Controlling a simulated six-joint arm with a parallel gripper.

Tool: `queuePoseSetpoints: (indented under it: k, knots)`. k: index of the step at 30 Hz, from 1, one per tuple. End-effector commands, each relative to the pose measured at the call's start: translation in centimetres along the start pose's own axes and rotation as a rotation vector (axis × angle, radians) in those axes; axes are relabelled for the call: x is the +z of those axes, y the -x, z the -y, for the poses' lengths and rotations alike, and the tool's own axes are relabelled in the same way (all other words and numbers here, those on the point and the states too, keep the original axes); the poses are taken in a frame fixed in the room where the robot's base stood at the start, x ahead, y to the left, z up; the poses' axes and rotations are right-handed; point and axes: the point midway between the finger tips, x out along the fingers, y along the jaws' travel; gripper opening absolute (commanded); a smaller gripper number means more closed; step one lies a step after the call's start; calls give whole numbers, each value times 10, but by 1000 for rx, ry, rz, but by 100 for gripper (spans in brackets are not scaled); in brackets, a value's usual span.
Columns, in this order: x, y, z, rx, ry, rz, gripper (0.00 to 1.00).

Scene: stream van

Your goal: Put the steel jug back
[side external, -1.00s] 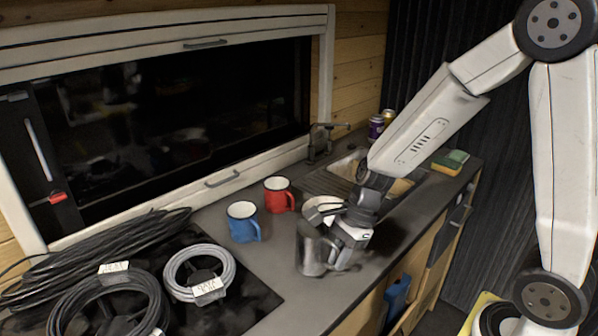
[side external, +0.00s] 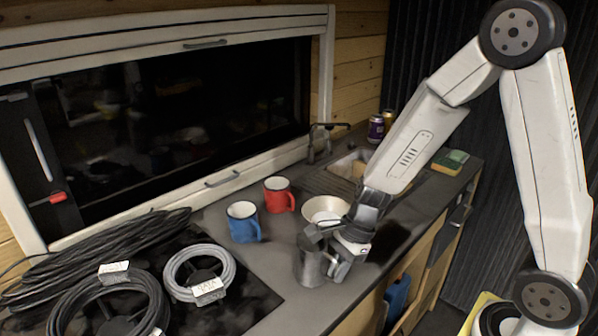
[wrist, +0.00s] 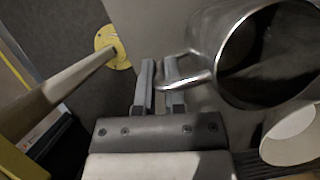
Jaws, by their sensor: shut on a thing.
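The steel jug (side external: 311,262) is upright at the front edge of the grey counter in the side view, close to or on its surface; I cannot tell if it touches. In the wrist view the jug (wrist: 265,60) fills the upper right, with its open mouth and handle showing. My gripper (side external: 335,262) is at the jug's right side. In the wrist view my gripper's fingers (wrist: 160,88) are shut on the jug's handle.
A blue mug (side external: 242,222) and a red mug (side external: 279,195) stand behind the jug. A white bowl (side external: 325,208) is close behind my gripper. Cable coils (side external: 200,273) lie at left. The sink (side external: 350,166) is farther back. The counter (side external: 275,250) is bare left of the jug.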

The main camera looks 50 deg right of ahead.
Motion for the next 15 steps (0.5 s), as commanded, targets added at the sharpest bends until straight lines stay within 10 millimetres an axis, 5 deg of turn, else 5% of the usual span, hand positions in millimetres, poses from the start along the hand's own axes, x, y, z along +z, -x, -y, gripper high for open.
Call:
queuePoseSetpoints:
  k: [5,9,15]
  knots:
    - [-1,-2,0,0,0,0,0]
    - [-1,-2,0,0,0,0,47]
    - [-1,-2,0,0,0,0,48]
